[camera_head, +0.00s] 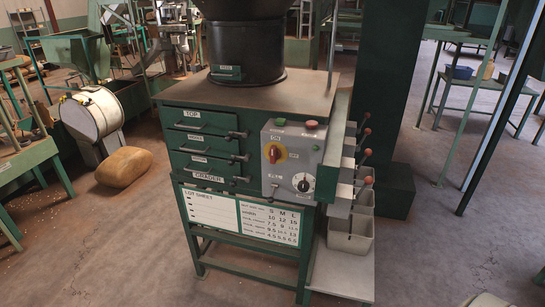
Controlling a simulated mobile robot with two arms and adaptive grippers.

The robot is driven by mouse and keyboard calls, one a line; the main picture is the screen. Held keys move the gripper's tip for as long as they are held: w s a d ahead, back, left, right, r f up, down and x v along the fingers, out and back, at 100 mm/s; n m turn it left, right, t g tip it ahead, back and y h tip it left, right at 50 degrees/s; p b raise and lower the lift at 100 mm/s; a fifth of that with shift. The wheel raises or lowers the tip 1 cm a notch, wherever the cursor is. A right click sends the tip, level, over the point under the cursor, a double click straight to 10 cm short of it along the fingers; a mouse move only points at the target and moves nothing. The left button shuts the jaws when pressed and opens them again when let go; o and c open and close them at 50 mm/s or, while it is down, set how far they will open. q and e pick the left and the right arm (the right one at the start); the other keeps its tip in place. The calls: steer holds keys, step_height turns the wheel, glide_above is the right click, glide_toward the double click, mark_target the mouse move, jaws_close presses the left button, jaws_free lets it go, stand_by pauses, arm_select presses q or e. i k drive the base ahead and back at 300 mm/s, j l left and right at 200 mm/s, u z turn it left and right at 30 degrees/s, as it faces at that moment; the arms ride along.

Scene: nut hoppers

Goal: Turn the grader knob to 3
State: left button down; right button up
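The green grader machine (255,110) stands in the middle of the view, with a "GRADER" label (208,177) on its lowest drawer. A grey control panel (290,140) is on the right of its front. Low on the panel is a round black knob (303,183) with a pale centre on a white dial. The dial marks and the pointer's setting are too small to read. Above the knob is a red switch on a yellow plate (274,153). Neither of my grippers is in view, and nothing touches the knob.
Several levers with red-brown balls (367,132) stick out at the machine's right side, near the panel. A grey bin (350,235) sits below them on a low shelf (340,270). A tan sack (124,167) lies on the floor at left. The floor in front is open.

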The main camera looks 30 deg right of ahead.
mark_target(303, 186)
steer(key=z, duration=0.4)
steer(key=l+z, duration=0.15)
steer(key=z, duration=0.2)
steer(key=l+z, duration=0.1)
steer(key=z, duration=0.3)
